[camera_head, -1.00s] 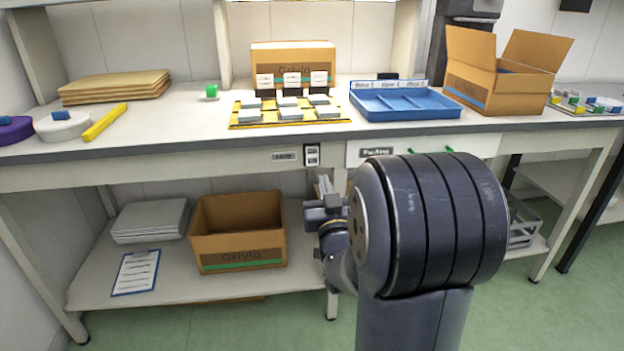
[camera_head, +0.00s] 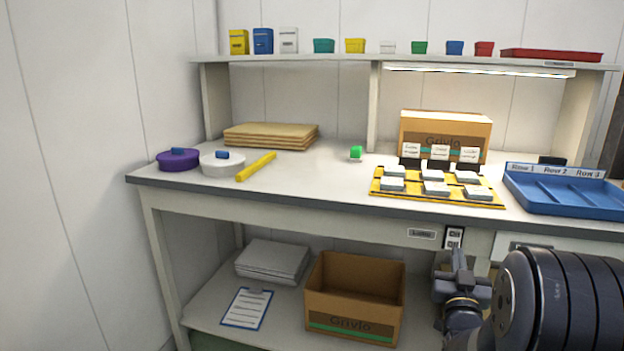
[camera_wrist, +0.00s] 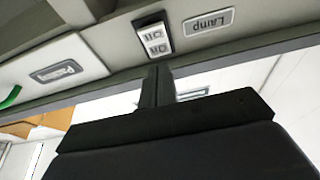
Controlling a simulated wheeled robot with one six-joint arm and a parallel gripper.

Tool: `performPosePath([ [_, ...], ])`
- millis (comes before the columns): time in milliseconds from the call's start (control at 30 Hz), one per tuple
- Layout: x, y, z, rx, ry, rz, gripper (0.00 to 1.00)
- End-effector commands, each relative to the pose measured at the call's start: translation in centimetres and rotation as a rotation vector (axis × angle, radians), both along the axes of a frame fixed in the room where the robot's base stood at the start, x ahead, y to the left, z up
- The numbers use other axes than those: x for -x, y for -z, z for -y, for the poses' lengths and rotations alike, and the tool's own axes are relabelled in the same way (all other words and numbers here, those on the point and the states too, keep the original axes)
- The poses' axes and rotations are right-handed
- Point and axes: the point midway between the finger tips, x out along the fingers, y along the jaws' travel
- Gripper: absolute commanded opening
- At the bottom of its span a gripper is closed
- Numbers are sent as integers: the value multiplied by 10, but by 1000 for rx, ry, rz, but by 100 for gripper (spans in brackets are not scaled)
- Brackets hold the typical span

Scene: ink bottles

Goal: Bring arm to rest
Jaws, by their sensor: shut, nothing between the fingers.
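My gripper (camera_head: 459,262) shows in the head view at the lower right, in front of the table's front edge and below the worktop. In the wrist view its two dark fingers (camera_wrist: 157,88) are together with nothing between them. My arm is folded, and its big dark joint fills the lower right corner of the head view. The wrist view looks at the table's front panel, with the lamp switch (camera_wrist: 152,39) and the "Lamp" label (camera_wrist: 208,22) upside down beyond the fingers.
The worktop holds a yellow mat (camera_head: 436,188) with several pale blocks, a blue tray (camera_head: 570,196), a carton (camera_head: 480,130), a yellow bar (camera_head: 256,166), and purple (camera_head: 178,162) and white (camera_head: 221,168) round containers. An open box (camera_head: 355,325) stands on the lower shelf.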

Motion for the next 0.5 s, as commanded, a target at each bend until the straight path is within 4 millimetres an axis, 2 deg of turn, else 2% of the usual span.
performPosePath([
  [200, 17, 6, -4, 1, 0, 4, 0],
  [500, 20, 7, -5, 1, 0, 4, 0],
])
